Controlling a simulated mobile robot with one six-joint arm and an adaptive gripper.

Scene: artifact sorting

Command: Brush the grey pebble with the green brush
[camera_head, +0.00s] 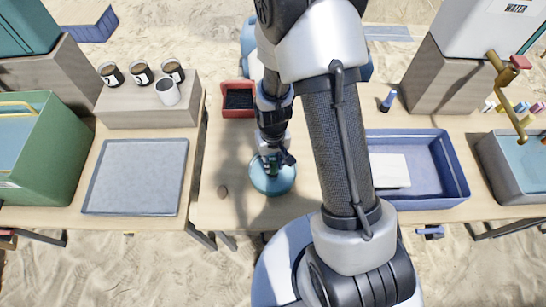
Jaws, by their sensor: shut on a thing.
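A small grey-brown pebble (222,191) lies on the bare wooden table, left of a round teal dish (273,186). My gripper (273,160) points down over the teal dish and is shut on a small green thing, which looks like the green brush (272,168). Most of the brush is hidden by the fingers. I cannot tell whether its lower end touches the dish. The gripper is apart from the pebble, to its right and a little farther back.
A red tray (237,112) with dark contents stands behind the gripper. A grey tray (135,177) lies on the left table. A blue crate (424,193) stands at right beyond my arm. Jars (142,74) and a white mug (167,92) sit back left. Table around the pebble is clear.

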